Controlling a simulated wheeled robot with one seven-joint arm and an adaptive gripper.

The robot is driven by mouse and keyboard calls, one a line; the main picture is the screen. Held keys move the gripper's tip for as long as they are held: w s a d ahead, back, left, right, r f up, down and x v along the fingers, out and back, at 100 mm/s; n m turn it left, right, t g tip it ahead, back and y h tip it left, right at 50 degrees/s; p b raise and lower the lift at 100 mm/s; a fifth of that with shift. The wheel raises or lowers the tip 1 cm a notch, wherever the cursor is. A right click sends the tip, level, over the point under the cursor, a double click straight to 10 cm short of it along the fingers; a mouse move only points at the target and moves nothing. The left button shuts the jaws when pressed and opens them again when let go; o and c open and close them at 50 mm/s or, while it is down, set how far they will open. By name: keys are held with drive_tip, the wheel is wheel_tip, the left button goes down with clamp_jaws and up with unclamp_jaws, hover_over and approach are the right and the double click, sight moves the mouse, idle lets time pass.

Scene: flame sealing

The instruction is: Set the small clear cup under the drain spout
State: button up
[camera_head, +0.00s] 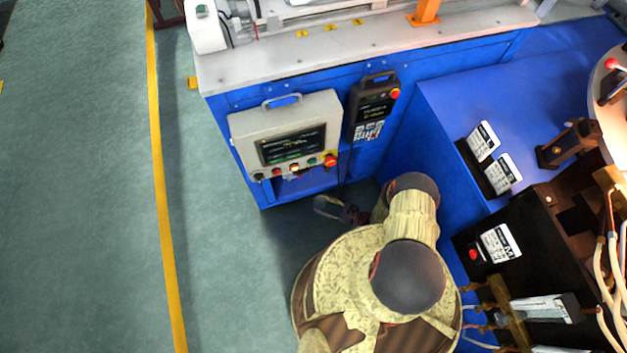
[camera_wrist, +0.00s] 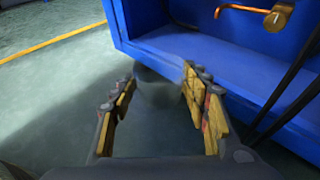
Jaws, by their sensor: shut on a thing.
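The small clear cup (camera_wrist: 158,95) is a faint, see-through shape between the padded fingers of my gripper (camera_wrist: 157,84) in the wrist view. My gripper is shut on it. In the head view the cup (camera_head: 327,207) shows as a pale shape beside my gripper (camera_head: 350,214), low in front of the blue cabinet and above the floor. The copper drain spout (camera_wrist: 258,12) shows at the top right of the wrist view, over a blue recess. The cup is apart from the spout, to its lower left in that view. The spout cannot be made out in the head view.
The blue cabinet (camera_head: 235,150) carries a control panel (camera_head: 292,142) and a handheld pendant (camera_head: 373,105). Dark cables (camera_wrist: 288,95) hang at the right of the recess (camera_wrist: 205,55). Blue machine housing closes off the right side. Green floor (camera_head: 85,190) is free at left.

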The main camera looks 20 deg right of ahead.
sight(314, 183)
drive_tip(key=w+b, duration=0.2)
drive_tip(key=w, duration=0.7)
drive_tip(key=shift+w, duration=0.15)
drive_tip(key=w, duration=0.1)
drive_tip(key=w+b, duration=0.1)
drive_tip(key=w, duration=0.2)
drive_tip(key=shift+w+a+f, duration=0.1)
drive_tip(key=shift+w+f, duration=0.05)
drive_tip(key=shift+f, duration=0.1)
drive_tip(key=shift+f, duration=0.1)
drive_tip(key=shift+f, duration=0.15)
drive_tip(key=o, duration=1)
